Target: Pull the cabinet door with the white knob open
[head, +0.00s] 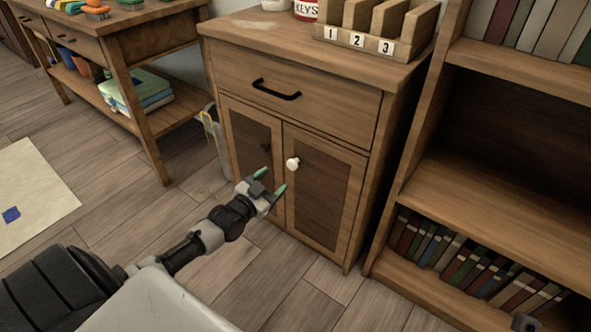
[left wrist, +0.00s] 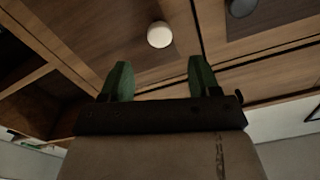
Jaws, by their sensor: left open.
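The cabinet (head: 300,110) has two lower doors, both closed. The white knob (head: 292,163) sits near the upper left corner of the right-hand door (head: 325,190). My left gripper (head: 273,181) is open and empty, a little below and left of the white knob in the head view. In the left wrist view the white knob (left wrist: 160,34) shows ahead of and between the two green fingertips (left wrist: 160,72), apart from them. The left-hand door (head: 250,140) has a dark knob (head: 265,148), which also shows in the left wrist view (left wrist: 241,7).
A drawer with a black handle (head: 276,89) is above the doors. A bookshelf (head: 480,190) stands close on the right. A workbench (head: 130,100) is at the left. Wooden floor (head: 290,290) in front of the cabinet is clear.

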